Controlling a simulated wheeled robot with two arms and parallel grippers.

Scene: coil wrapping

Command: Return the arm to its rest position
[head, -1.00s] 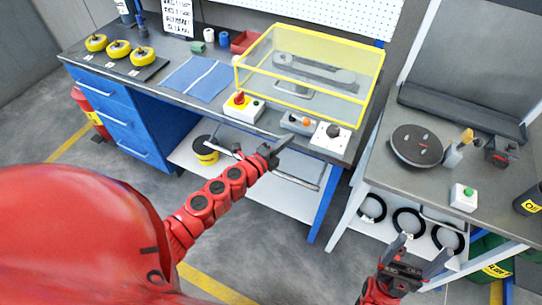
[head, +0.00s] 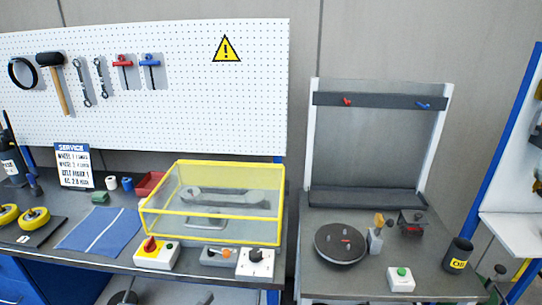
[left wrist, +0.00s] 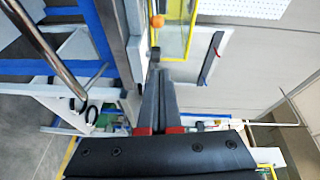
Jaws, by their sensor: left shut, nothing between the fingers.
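My left gripper (left wrist: 160,80) shows in the left wrist view, its two dark fingers close together with red at their bases. It is shut and holds nothing. A metal rail (left wrist: 45,50) and the blue and white bench frame lie to the left of the fingers. An orange knob (left wrist: 157,21) shows beyond the fingertips. In the head view neither arm shows clearly. My right gripper is in neither current view.
A dark turntable (head: 341,243), a green-button box (head: 401,279) and a dark cup (head: 457,254) stand on the right bench.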

